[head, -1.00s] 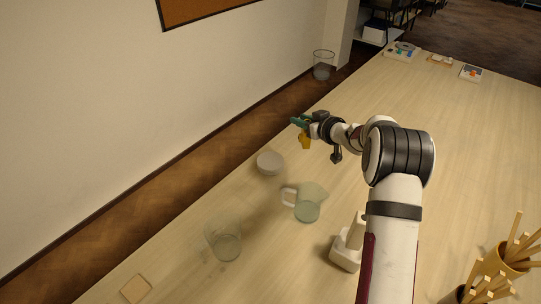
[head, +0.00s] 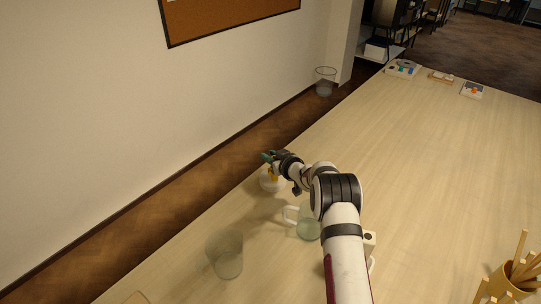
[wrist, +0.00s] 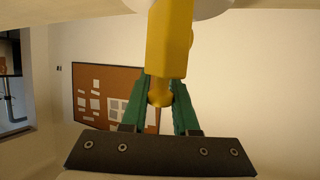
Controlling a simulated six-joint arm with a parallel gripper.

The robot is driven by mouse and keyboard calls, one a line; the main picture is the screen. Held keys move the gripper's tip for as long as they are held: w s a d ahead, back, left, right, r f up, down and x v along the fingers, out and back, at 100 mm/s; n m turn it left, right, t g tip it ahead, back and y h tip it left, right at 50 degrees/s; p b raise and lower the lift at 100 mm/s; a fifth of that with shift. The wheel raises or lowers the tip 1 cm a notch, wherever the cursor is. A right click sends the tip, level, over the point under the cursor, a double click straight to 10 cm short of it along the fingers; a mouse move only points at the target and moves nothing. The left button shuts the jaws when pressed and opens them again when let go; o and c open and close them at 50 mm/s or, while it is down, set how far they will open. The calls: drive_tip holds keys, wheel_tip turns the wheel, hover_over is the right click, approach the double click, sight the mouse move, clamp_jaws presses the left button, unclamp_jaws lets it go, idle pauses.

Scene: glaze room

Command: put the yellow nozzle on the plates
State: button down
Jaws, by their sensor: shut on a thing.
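The yellow nozzle (head: 274,174) is held in my gripper (head: 268,156), whose green fingers are shut on it. In the wrist view the nozzle (wrist: 170,45) stands between the green fingers (wrist: 158,98) and reaches toward the top edge. A white round stack or dish (head: 265,184), which looks like the plates, lies on the table just below the nozzle in the head view. A white round edge (wrist: 205,8) shows at the top of the wrist view behind the nozzle. I cannot tell whether nozzle and plates touch.
A jug with a white handle (head: 291,214) stands near my arm, partly hidden by it. A clear glass (head: 226,256) stands nearer. A holder with wooden sticks (head: 514,280) is at the lower right. Small trays (head: 403,68) sit far off. The table's right middle is clear.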

drive_tip(key=c, duration=0.7)
unclamp_jaws()
